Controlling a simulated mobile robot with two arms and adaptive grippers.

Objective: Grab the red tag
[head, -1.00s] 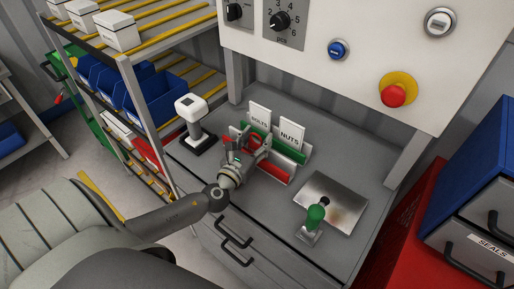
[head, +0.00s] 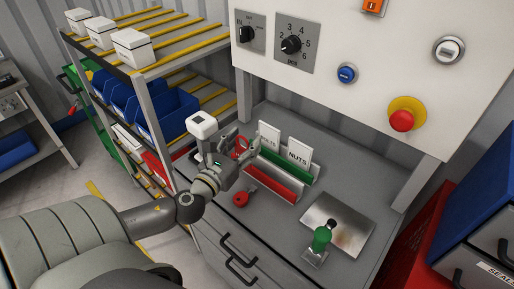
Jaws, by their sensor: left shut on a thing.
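My left gripper (head: 238,150) is above the grey bench, beside the left end of the card rack. It is shut on a small red piece, the red tag (head: 241,148), which shows between its fingers. Part of the tag is hidden by the fingers. Another red item (head: 240,199), rounded at its near end, lies on the bench below the gripper and apart from it. My right gripper is not in view.
A rack with a green and a red section (head: 276,184) holds BOLTS and NUTS cards. A green-handled tool (head: 321,239) and metal plate (head: 337,225) are at right. A control panel (head: 380,70) rises behind.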

